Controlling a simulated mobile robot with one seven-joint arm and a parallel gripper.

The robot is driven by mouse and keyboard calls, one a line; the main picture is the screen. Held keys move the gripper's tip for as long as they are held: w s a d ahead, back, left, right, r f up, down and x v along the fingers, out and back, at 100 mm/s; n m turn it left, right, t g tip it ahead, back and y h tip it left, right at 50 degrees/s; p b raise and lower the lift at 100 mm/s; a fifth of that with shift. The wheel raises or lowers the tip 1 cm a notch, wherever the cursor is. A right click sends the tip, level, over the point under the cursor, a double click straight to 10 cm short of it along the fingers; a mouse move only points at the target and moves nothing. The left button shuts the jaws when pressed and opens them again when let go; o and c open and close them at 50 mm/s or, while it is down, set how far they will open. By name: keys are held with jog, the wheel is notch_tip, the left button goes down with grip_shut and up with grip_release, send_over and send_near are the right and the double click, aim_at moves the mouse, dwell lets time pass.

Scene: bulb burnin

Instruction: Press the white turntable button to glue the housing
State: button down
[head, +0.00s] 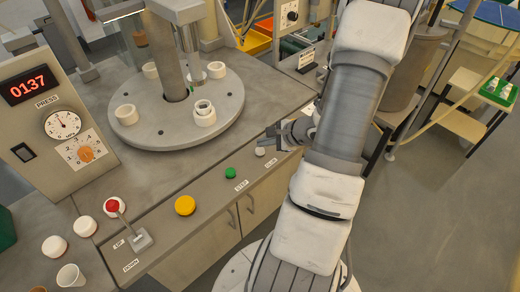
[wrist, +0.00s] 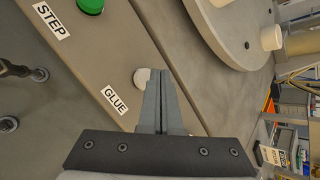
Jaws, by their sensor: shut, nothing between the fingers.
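The white button (head: 260,152) sits on the sloped front panel beside the GLUE label (head: 271,162). In the wrist view the button (wrist: 141,77) shows just left of my fingertips, which partly cover its right side. My gripper (head: 268,140) is shut and empty, with its tips close to the button. I cannot tell whether they touch it. The grey turntable (head: 150,138) behind carries several white ring-shaped housings. The front right housing (head: 204,114) has a ring-like part in its top.
A green STEP button (head: 230,173), a yellow button (head: 185,205) and a lever with a red knob (head: 113,205) line the panel to the left. A press box (head: 45,125) with a display reading 0137 stands at left. White cups (head: 71,276) sit at lower left.

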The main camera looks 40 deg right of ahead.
aim_at(264, 151)
jog(key=shift+f, duration=0.25)
jog(key=shift+f+b, duration=0.25)
jog(key=shift+b, duration=0.5)
jog(key=shift+f+b, duration=0.45)
jog(key=shift+b, duration=0.2)
jog(key=shift+r, duration=0.1)
dwell(0.6)
jog(key=shift+r+p, duration=0.5)
jog(key=shift+r, duration=0.3)
jog(key=shift+r+p, duration=1.55)
jog(key=shift+r, duration=0.95)
